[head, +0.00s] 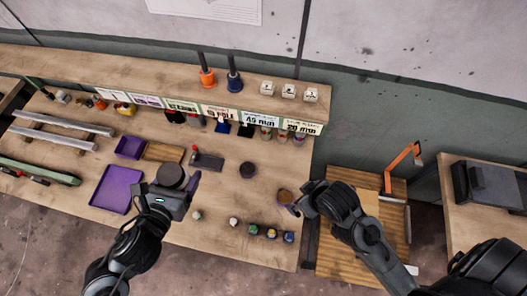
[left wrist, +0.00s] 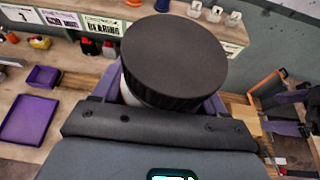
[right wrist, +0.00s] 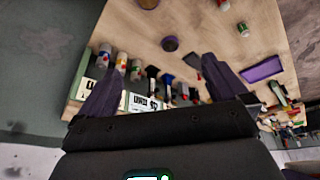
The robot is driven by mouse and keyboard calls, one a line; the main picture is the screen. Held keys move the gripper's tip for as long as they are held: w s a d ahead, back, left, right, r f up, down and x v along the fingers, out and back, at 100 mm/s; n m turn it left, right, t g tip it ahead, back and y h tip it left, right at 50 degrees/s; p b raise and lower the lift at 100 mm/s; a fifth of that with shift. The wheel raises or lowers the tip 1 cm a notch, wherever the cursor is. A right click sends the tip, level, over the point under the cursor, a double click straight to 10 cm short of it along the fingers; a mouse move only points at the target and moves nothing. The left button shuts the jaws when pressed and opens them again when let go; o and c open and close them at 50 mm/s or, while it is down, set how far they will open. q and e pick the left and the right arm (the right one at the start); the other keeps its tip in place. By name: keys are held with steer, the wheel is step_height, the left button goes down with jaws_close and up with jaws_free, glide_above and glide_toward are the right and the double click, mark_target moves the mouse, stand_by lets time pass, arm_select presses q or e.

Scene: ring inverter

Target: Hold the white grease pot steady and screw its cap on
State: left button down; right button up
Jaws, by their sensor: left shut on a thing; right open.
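My left gripper (head: 178,196) is shut on the white grease pot (left wrist: 127,97), holding it above the front of the workbench. Only a sliver of the pot's white side shows in the left wrist view. A wide black cap (left wrist: 175,55) sits over the pot's top and also shows in the head view (head: 170,176). I cannot tell whether its thread is engaged. My right gripper (head: 296,203) is over the bench's right end, well apart from the pot. Its fingers are spread and empty in the right wrist view (right wrist: 158,88).
A dark round container (head: 248,170) and a brown-topped one (head: 285,197) stand on the bench. Small jars (head: 270,233) line the front edge. Purple trays (head: 115,188) lie left of my left gripper. A labelled shelf (head: 180,88) runs along the back.

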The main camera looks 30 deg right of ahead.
steer(key=shift+s+f+g, duration=0.15)
steer(key=shift+s+f, duration=0.25)
steer(key=shift+s, duration=0.2)
steer(key=shift+s+f+g, duration=0.15)
steer(key=shift+s+f, duration=0.2)
steer(key=shift+s, duration=0.2)
